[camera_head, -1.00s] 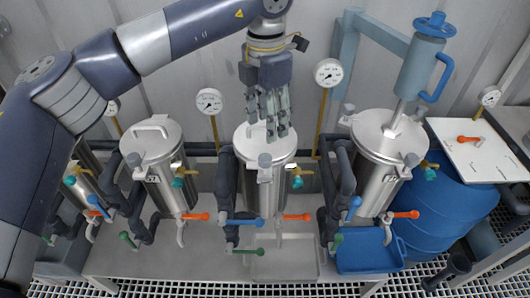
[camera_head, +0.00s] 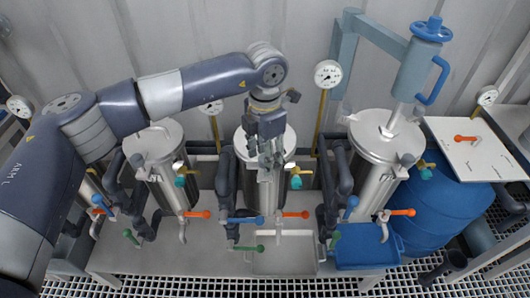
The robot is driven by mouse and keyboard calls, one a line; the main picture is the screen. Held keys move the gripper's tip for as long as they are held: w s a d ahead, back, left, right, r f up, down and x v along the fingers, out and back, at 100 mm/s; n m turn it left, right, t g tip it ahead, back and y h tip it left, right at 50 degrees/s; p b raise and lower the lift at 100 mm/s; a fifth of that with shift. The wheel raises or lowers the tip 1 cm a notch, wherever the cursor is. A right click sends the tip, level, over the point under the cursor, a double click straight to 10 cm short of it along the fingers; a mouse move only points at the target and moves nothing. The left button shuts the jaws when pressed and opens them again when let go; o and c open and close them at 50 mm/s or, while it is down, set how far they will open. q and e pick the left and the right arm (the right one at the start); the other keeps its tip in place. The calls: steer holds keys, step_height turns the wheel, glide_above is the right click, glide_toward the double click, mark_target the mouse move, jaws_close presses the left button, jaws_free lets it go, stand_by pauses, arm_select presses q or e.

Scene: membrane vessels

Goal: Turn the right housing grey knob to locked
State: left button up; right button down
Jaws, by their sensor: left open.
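The right housing (camera_head: 376,180) is an upright steel vessel with a round lid (camera_head: 372,128) at the right of the head view. A small grey knob (camera_head: 407,159) sits at the front right of its lid rim. Whether it is locked cannot be told at this size. My left gripper (camera_head: 270,172) points down in front of the middle housing (camera_head: 249,190), over its lid's front edge. It is open with nothing seen between the fingers, and well to the left of the right housing. It hides the middle housing's front knob area. My right gripper is not in view.
A blue lifting arm with a handwheel (camera_head: 431,30) stands over the right lid. A gauge (camera_head: 327,74) on a yellow post and dark pipes stand between the middle and right housings. Orange (camera_head: 402,212), green and blue valve handles jut out low down. A blue tray (camera_head: 362,250) lies below.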

arm_select(q)
steer(key=c, duration=1.1)
